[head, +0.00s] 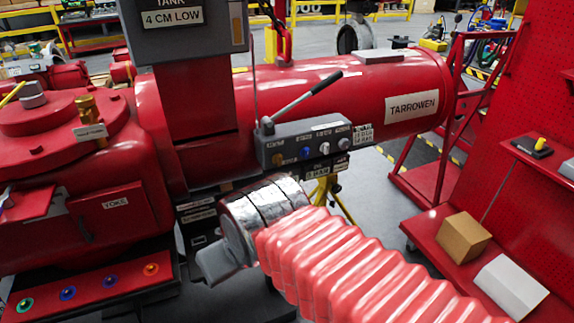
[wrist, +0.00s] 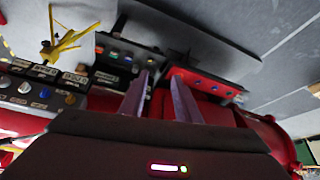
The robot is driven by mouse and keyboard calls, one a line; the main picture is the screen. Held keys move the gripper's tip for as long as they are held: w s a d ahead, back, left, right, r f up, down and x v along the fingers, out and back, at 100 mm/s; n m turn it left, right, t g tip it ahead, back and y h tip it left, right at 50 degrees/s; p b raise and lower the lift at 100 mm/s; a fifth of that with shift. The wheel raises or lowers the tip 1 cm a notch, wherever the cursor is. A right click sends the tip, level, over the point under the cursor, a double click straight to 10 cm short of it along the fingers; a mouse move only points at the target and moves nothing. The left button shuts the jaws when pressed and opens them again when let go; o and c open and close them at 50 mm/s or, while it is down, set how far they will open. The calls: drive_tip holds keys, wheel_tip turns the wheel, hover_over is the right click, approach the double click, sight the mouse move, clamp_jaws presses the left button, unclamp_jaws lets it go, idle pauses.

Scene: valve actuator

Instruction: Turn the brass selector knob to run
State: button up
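The brass selector knob (head: 278,158) is the leftmost of a row of knobs on the grey control box (head: 268,143) under the red cylinder. It also shows in the wrist view (wrist: 70,99), at the left, beside a blue knob (wrist: 45,93). The labels are too small to read, so its setting cannot be told. My gripper (wrist: 160,78) has its two fingers apart with nothing between them. It is away from the knob, which lies left of the fingers in the wrist view. In the head view my foil-wrapped wrist is below and left of the box; the fingertips are not clear.
A long lever (head: 308,97) rises from the control box. A yellow tripod (head: 322,190) stands below it. A red strip with coloured rings (head: 108,283) is at lower left. A red shelf with a cardboard box (head: 462,236) is at right. Open floor lies between.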

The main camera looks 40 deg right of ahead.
drive_tip(key=w+d+f+m+t+h, duration=0.1)
drive_tip(key=w+d+f+t+h, duration=0.15)
drive_tip(key=w+d, duration=0.75)
drive_tip(key=w+d+f+m+t+h, duration=0.1)
drive_tip(key=w+d+f+t+h, duration=0.15)
drive_tip(key=w+d, duration=0.8)
drive_tip(key=s+d+f+m+t, duration=0.1)
drive_tip(key=d+f+t, duration=0.5)
drive_tip(key=d, duration=0.5)
wheel_tip(320, 180, down, 2)
drive_tip(key=shift+s+f+t, duration=0.1)
drive_tip(key=shift+s+t, duration=0.05)
drive_tip(key=shift+t, duration=0.25)
